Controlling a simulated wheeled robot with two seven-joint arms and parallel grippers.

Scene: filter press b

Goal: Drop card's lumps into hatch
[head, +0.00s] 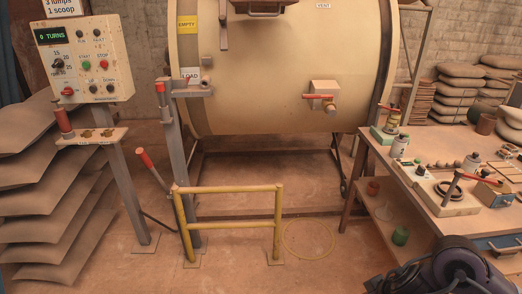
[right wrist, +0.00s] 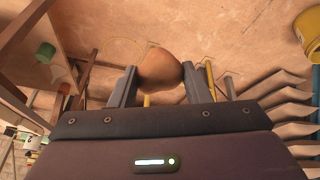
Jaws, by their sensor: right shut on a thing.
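In the right wrist view my right gripper (right wrist: 159,76) is shut on a rounded brown lump (right wrist: 160,68), with one finger on each side of it. In the head view only the dark housing of my right arm (head: 462,268) shows at the lower right; the lump is out of sight there. The card (head: 62,7) at the top left is cut off by the frame and reads "3 lumps, 1 scoop". The big cream drum (head: 270,85) stands at the back. A brown hatch-like fitting (head: 265,8) on it is cut by the top edge. My left gripper is not in view.
A control box (head: 92,60) reading "0 TURNS" stands left. A yellow rail (head: 230,190) stands before the drum. A workbench (head: 420,200) with jars and tools is on the right. Stacked brown sheets (head: 50,190) fill the left. A yellow bucket (right wrist: 309,32) shows in the wrist view.

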